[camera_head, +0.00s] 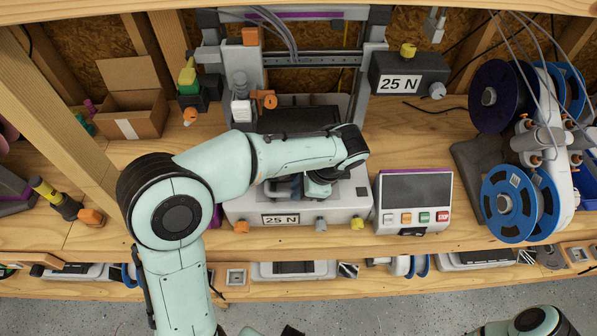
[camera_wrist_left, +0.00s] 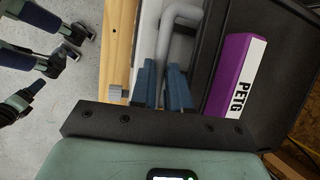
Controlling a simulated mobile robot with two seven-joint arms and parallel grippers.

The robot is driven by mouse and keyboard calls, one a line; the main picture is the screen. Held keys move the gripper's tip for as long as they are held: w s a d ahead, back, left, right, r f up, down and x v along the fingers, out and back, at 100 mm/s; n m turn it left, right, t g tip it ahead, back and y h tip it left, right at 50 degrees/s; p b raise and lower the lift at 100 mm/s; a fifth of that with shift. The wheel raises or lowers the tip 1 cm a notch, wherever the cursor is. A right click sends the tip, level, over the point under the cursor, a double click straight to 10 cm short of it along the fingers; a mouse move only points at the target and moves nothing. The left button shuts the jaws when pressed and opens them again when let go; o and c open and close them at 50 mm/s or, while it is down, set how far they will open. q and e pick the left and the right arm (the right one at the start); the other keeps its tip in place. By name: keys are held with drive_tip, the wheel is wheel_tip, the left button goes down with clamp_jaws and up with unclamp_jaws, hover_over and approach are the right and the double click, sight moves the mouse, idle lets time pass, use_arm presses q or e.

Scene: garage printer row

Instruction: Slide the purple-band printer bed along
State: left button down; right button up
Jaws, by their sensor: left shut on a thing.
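The purple-band printer (camera_head: 240,208) stands in the middle of the bench, with a "25 N" label on its front. In the left wrist view its dark bed (camera_wrist_left: 212,45) carries a purple band (camera_wrist_left: 233,72) marked "PETG". A grey bent handle (camera_wrist_left: 165,38) runs beside the bed. My left gripper (camera_wrist_left: 160,84) has its blue fingers shut on this handle. In the head view my left arm reaches over the printer and hides most of the handle and the left gripper (camera_head: 286,188). Parts of my other arm show at the left wrist view's left edge; its fingers are unclear.
A control panel (camera_head: 417,201) with coloured buttons stands right of the printer. Blue-rimmed spools (camera_head: 520,205) are further right. An open cardboard box (camera_head: 128,112) and a yellow-black tool (camera_head: 62,204) are left. A "25 N" black box (camera_head: 410,74) is behind. Bare bench lies left of the printer.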

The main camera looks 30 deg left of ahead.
use_arm(q)
drive_tip(key=shift+s+d+b, duration=0.15)
drive_tip(key=shift+s+d, duration=0.3)
drive_tip(key=shift+s, duration=0.3)
drive_tip(key=shift+s+d+b, duration=0.1)
drive_tip(key=shift+s+d, duration=0.35)
drive_tip(key=shift+s, duration=0.3)
drive_tip(key=shift+s+d+b, duration=0.15)
drive_tip(key=shift+s+d, duration=0.3)
drive_tip(key=shift+s, duration=0.3)
use_arm(e)
drive_tip(key=shift+s+f, duration=0.3)
drive_tip(key=shift+f, duration=0.4)
use_arm(q)
drive_tip(key=c, duration=1.1)
unclamp_jaws()
drive_tip(key=p+v, duration=0.2)
drive_tip(key=v, duration=1.1)
drive_tip(key=shift+r+p, duration=0.25)
drive_tip(key=shift+p, duration=0.05)
use_arm(e)
drive_tip(key=w+r, duration=0.2)
drive_tip(key=r, duration=0.1)
drive_tip(key=shift+r, duration=0.1)
use_arm(q)
drive_tip(key=shift+d, duration=0.1)
